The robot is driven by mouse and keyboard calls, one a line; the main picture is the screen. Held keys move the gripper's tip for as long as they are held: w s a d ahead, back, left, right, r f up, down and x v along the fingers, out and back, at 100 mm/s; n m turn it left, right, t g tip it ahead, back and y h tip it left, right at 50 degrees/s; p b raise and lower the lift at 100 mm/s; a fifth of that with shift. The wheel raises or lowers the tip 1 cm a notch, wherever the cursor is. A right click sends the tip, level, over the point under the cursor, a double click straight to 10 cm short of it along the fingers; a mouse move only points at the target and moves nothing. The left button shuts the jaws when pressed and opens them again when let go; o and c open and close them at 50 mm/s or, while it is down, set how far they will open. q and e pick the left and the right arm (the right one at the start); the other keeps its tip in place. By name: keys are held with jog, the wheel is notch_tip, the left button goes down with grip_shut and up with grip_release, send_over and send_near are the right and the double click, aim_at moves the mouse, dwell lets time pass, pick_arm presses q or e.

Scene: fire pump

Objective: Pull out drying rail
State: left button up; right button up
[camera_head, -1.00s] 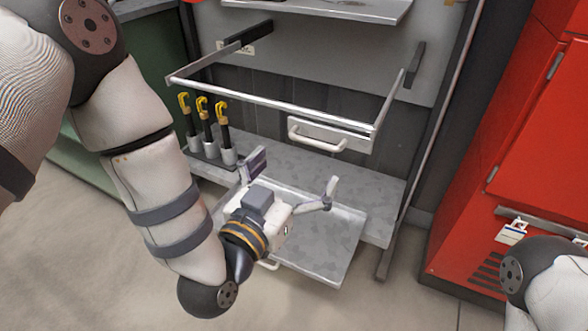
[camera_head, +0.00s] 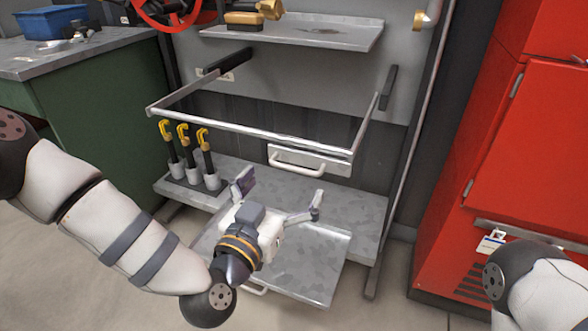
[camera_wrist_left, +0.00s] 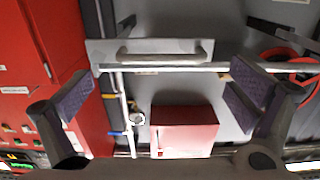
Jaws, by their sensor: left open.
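The drying rail (camera_head: 245,133) is a silver metal frame that stands out from the wall unit. A pale plate with a white handle (camera_head: 297,163) is under its front bar. My left gripper (camera_head: 280,194) is open and empty, below and in front of the handle, with its fingers spread and pointing up toward it. In the left wrist view, the handle (camera_wrist_left: 165,57) and the rail's bar (camera_wrist_left: 215,67) lie ahead of and between the open fingers (camera_wrist_left: 165,95), apart from them. My right gripper is outside the views; only part of my right arm shows.
Three yellow-topped hooks (camera_head: 184,157) stand in grey holders at the shelf's left. A metal tray (camera_head: 310,268) sticks out below my left gripper. A red cabinet (camera_head: 530,170) stands on the right, a green workbench (camera_head: 110,105) on the left. A metal shelf (camera_head: 290,32) is above.

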aim_at(295, 169)
pick_arm(q)
jog(key=x, duration=0.5)
jog(key=shift+w+d, duration=0.1)
jog(key=shift+w, duration=0.1)
jog(key=c, duration=1.4)
jog(key=shift+b+x, duration=0.35)
jog(key=shift+x, duration=1.05)
jog(key=shift+c, duration=0.2)
jog(key=shift+f, duration=0.1)
